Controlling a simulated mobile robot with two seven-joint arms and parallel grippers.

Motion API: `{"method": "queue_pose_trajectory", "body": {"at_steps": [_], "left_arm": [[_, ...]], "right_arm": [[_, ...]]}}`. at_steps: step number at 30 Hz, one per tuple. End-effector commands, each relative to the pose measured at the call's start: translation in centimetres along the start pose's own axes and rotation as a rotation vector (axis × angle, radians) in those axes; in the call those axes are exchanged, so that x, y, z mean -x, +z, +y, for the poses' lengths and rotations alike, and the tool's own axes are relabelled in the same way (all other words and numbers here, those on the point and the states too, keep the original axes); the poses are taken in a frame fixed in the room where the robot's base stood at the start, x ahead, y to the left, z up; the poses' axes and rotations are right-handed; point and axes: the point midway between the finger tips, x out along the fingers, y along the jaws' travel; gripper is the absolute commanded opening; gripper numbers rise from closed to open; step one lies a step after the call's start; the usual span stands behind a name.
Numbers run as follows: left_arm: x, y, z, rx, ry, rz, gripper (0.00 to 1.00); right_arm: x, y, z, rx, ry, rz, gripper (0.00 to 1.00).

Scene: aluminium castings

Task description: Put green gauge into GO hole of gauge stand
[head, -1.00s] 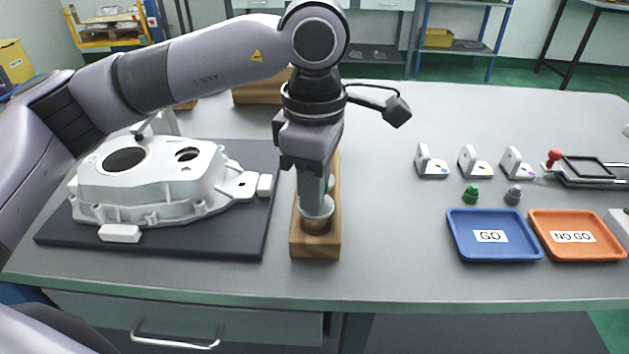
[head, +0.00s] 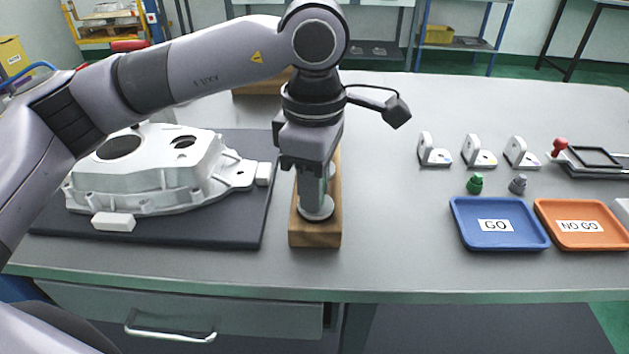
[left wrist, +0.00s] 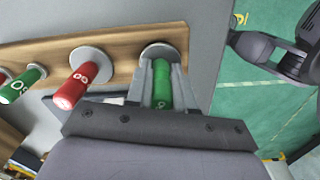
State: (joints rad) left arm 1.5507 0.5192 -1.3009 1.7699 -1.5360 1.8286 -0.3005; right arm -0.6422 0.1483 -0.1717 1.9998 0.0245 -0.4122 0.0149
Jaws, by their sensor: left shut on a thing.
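My left gripper (head: 316,196) points down over the near end of the wooden gauge stand (head: 315,238). It is shut on a green gauge (left wrist: 162,84), whose green handle sits between the fingers in the left wrist view. The gauge's pale round flange (head: 316,211) lies at the stand's top face and appears to touch it; the part below the flange is hidden. A red gauge (left wrist: 75,88) and another green gauge (left wrist: 22,84) stand in the same stand, farther along it. No hole label on the stand is readable. My right gripper is not in view.
A white casting (head: 150,180) lies on a dark mat (head: 215,232) left of the stand. A blue GO tray (head: 495,240) and an orange NO GO tray (head: 582,240) are at the right. The table between stand and trays is clear.

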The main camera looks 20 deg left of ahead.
Motion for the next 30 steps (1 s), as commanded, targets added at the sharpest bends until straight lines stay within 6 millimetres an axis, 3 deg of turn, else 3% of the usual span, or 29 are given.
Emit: {"method": "queue_pose_trajectory", "body": {"at_steps": [8, 9, 12, 23, 26, 30], "left_arm": [[-0.8, 0.0, 0.0, 0.0, 0.001, -0.001, 0.0], [-0.8, 0.0, 0.0, 0.0, 0.001, -0.001, 0.26], [-0.7, 0.0, 0.0, 0.0, 0.001, -0.001, 0.52], [-0.7, 0.0, 0.0, 0.0, -0.001, 0.0, 0.52], [-0.7, 0.0, 0.0, 0.0, -0.001, 0.0, 0.52], [2.3, 0.0, 0.0, 0.0, 0.004, -0.001, 0.52]], "right_arm": [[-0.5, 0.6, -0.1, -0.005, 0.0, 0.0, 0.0], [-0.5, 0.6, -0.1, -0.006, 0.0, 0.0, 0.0], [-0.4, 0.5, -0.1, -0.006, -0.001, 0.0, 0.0], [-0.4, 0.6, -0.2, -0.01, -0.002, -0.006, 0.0], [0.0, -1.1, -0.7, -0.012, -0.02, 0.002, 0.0], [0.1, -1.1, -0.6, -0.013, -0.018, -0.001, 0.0]]}}
